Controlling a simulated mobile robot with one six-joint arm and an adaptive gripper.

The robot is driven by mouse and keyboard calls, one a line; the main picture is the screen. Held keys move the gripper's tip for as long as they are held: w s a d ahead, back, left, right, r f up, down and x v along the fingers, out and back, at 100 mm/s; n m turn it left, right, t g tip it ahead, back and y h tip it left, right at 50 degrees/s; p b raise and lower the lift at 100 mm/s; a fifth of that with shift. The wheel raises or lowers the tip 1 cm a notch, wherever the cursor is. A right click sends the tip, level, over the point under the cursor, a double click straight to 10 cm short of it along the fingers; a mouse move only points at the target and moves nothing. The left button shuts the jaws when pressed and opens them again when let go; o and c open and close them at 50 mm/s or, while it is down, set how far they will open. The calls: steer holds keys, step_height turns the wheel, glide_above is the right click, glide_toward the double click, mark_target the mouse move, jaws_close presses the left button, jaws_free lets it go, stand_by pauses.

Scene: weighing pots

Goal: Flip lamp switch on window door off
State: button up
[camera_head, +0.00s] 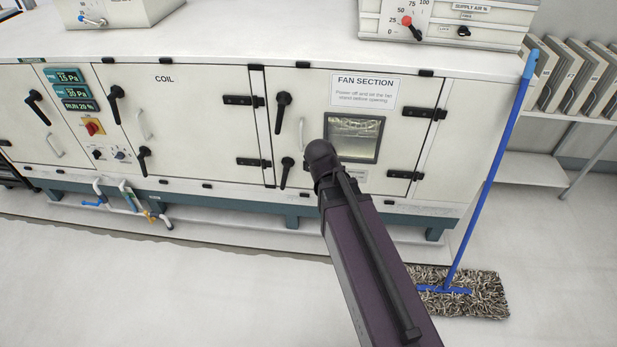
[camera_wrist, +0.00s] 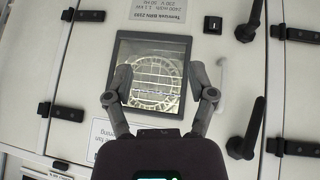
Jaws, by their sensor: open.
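The window door is the white fan section door (camera_head: 393,118), with a dark-framed window (camera_head: 352,137) lit inside. The wrist view shows the window (camera_wrist: 152,75) with a round fan guard behind it. A small black switch (camera_wrist: 212,25) sits on the door just past the window's upper right corner in that view. I cannot read its position. In the head view my arm seems to hide it. My gripper (camera_wrist: 166,88) is open and empty in front of the window, with the switch beyond its right fingertip, apart from it.
Black latch handles (camera_wrist: 251,25) and a white pull handle (camera_wrist: 222,72) stick out beside the window. Black hinges (camera_head: 425,112) line the door's other side. A blue-handled mop (camera_head: 490,165) leans at the cabinet's right end. The floor in front (camera_head: 200,290) is clear.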

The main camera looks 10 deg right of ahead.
steer(key=w+a+f+t+b, duration=0.3)
steer(key=f+b, duration=0.4)
steer(key=b, duration=0.3)
steer(key=w+a+f+t+b, duration=0.4)
steer(key=w+f+b, duration=0.2)
steer(key=b, duration=0.4)
steer(key=shift+w+f, duration=0.25)
steer(key=shift+f, duration=0.15)
steer(key=b+x, duration=0.5)
steer(key=x, duration=0.8)
steer(key=shift+w+f+b, duration=0.3)
steer(key=shift+w+b, duration=0.05)
steer(key=shift+b, duration=0.05)
jaws_close()
